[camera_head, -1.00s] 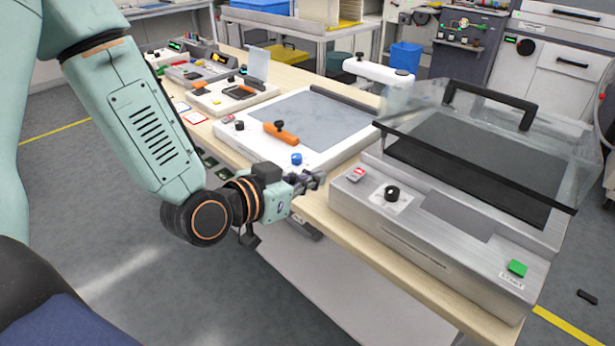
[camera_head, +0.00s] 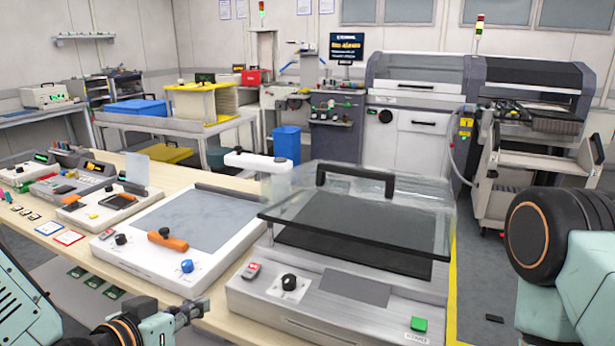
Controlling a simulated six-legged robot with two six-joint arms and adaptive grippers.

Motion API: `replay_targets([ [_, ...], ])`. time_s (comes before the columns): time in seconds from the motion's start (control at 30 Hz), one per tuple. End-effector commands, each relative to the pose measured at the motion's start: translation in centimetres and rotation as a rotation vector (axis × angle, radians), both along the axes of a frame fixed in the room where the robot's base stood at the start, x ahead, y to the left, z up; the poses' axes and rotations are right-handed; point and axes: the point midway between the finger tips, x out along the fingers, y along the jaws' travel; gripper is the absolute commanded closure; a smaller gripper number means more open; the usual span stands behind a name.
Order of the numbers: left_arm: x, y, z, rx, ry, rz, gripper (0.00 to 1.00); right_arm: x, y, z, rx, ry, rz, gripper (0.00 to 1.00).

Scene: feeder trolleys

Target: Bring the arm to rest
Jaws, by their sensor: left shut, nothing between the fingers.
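My left arm comes in at the lower left. Its gripper (camera_head: 190,312) is shut and empty, low in front of the bench edge, left of the grey machine with the clear lid (camera_head: 300,313). I cannot tell exactly how far it is from the bench edge. Part of my right arm (camera_head: 590,270) shows at the right edge; its gripper is out of view.
The wooden bench (camera_head: 205,290) holds a white station with an orange handle (camera_head: 166,240) and several small devices to the left. A blue bin (camera_head: 287,143) stands behind. A trolley (camera_head: 505,195) stands at the right.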

Motion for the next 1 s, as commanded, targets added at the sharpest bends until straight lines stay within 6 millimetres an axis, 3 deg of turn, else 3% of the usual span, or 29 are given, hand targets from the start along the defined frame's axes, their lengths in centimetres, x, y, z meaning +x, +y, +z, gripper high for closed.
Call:
replay_targets([
  [0.1, -2.6, 0.5, -5.5, -0.016, 0.237, 0.072, 1.0, 0.0, 0.0, 0.0, 0.0, 0.0, 0.0, 0.57],
  [0.27, -7.9, 1.1, -12.6, 0.008, 0.525, 0.158, 1.0, 0.0, 0.0, 0.0, 0.0, 0.0, 0.0, 0.57],
  [0.4, -14.6, 1.6, -18.4, 0.074, 0.78, 0.221, 1.0, 0.0, 0.0, 0.0, 0.0, 0.0, 0.0, 0.57],
  [0.5, -19.8, 1.8, -21.6, 0.145, 0.931, 0.232, 1.0, 0.0, 0.0, 0.0, 0.0, 0.0, 0.0, 0.57],
  [0.6, -23.7, 1.8, -23.6, 0.206, 1.021, 0.208, 1.0, 0.0, 0.0, 0.0, 0.0, 0.0, 0.0, 0.57],
  [0.73, -26.8, 1.5, -24.8, 0.245, 1.085, 0.168, 1.0, 0.0, 0.0, 0.0, 0.0, 0.0, 0.0, 0.57],
  [1.0, -27.8, 1.5, -25.2, 0.251, 1.107, 0.16, 1.0, 0.0, 0.0, 0.0, 0.0, 0.0, 0.0, 0.57],
])
